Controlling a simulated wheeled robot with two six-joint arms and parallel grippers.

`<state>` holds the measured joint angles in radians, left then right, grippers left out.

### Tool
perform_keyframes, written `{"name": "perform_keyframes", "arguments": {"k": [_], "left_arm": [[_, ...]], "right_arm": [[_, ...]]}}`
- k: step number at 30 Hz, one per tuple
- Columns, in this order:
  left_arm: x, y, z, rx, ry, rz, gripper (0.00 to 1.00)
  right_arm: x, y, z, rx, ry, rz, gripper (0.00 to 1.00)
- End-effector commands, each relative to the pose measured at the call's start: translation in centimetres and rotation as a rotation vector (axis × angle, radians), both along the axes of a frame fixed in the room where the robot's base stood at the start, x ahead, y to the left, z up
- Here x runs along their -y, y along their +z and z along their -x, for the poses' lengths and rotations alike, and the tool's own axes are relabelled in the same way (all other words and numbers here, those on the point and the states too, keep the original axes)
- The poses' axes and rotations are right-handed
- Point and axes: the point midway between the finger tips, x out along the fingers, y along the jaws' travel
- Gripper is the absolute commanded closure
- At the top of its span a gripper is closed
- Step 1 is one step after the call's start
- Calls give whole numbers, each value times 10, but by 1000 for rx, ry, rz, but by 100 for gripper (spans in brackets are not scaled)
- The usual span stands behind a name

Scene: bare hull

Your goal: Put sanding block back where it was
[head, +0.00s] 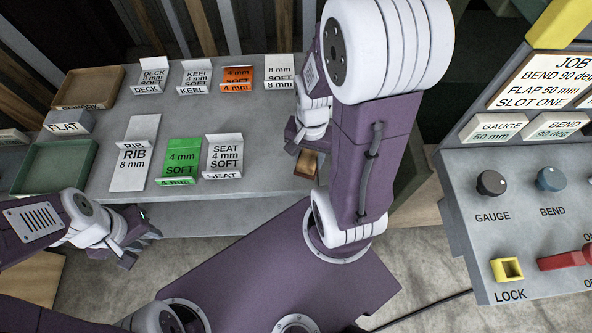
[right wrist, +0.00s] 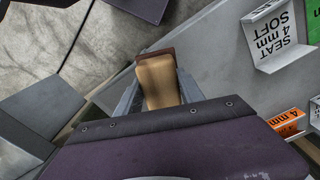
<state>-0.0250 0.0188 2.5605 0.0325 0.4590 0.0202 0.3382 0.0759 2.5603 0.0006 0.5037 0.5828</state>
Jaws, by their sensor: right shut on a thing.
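The sanding block (right wrist: 159,82), tan with a red-brown far end, sits between the two fingers of my right gripper (right wrist: 160,92) in the right wrist view. The gripper is shut on it. In the head view the block (head: 306,163) shows below the right wrist, at the right end of the grey bench (head: 265,150). I cannot tell whether it touches the bench. My right arm hides part of that end. My left gripper (head: 132,244) is empty, in front of the bench's near edge, with its fingers apart.
Labelled sample pieces stand on the bench, among them a green one (head: 182,158) and an orange one (head: 238,78). A brown tray (head: 88,103) and a green tray (head: 20,184) are at the left. A control panel (head: 520,225) stands at the right. The bench's right-middle is clear.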

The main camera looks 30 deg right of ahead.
Motion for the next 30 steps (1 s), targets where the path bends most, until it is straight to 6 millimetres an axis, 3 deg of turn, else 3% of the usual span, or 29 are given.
{"name": "perform_keyframes", "arguments": {"k": [3, 8, 16, 18, 24, 30], "left_arm": [[0, -11, 0, 1, 0, 0, 64], [0, -4, 0, 1, 0, 0, 64], [0, 61, 0, 1, 0, 0, 64], [0, 50, 0, 2, 0, 0, 64], [0, 57, 0, 0, 0, 0, 64], [0, 59, 0, 1, 0, 0, 64]], "right_arm": [[6, -5, -4, 0, -19, 0, 87], [6, -1, -5, -2, -21, -1, 87], [-2, -5, -24, -12, -19, -3, 87], [-8, -29, -45, -5, -14, -1, 87], [-24, -60, -95, -2, -18, -1, 87], [-29, -73, -116, -1, -21, 0, 87]]}}
